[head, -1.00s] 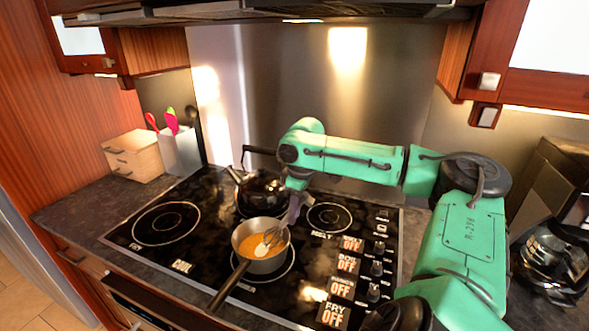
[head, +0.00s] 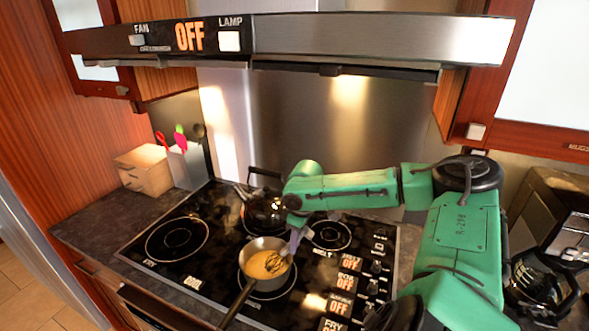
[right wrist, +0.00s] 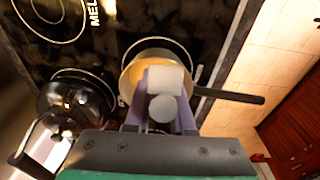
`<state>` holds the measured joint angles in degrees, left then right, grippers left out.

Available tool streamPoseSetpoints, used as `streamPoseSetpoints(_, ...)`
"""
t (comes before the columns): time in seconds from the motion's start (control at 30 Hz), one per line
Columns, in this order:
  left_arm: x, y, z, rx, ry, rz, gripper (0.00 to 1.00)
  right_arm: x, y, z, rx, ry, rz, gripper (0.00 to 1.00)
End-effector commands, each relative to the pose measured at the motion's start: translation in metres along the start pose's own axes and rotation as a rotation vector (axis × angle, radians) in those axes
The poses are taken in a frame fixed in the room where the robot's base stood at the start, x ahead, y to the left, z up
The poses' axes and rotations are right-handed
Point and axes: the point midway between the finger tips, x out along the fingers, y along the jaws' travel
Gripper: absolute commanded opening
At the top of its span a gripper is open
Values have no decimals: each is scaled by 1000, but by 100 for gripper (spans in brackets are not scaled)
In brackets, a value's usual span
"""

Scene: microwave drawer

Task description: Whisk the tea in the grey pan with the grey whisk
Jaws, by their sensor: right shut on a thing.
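The grey pan (head: 247,246) sits on a front burner of the stove, with orange-yellow tea (head: 257,266) inside. The wire head of the whisk (head: 275,262) is in the pan, at its right side. My right gripper (head: 294,242) is above the pan's right rim, shut on the whisk's handle. In the right wrist view, the pale round-ended handle (right wrist: 164,85) is between the purple fingers of the gripper (right wrist: 160,118), over the pan (right wrist: 131,58). The handle and fingers hide much of the pan there. My left gripper is not in view.
A dark kettle (head: 266,211) stands on the burner behind the pan. The pan's long handle (head: 236,303) points to the front left. The range hood (head: 350,40) hangs above. A glass coffee pot (head: 540,285) is at right. The left burner (head: 177,238) is empty.

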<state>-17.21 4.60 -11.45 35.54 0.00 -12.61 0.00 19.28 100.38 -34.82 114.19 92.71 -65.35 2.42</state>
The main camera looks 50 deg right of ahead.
Motion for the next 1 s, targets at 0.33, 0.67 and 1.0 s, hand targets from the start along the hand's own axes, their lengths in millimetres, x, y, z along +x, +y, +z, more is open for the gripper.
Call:
streamPoseSetpoints(0.33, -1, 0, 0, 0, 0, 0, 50, 1, 1, -7, 3, 1, 2, 0)
streamPoseSetpoints(0.67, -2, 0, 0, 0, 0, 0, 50, -20, 2, 1, 4, 1, 7, 0)
streamPoseSetpoints(1.0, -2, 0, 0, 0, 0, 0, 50, -51, 1, 13, 3, 1, 5, 0)
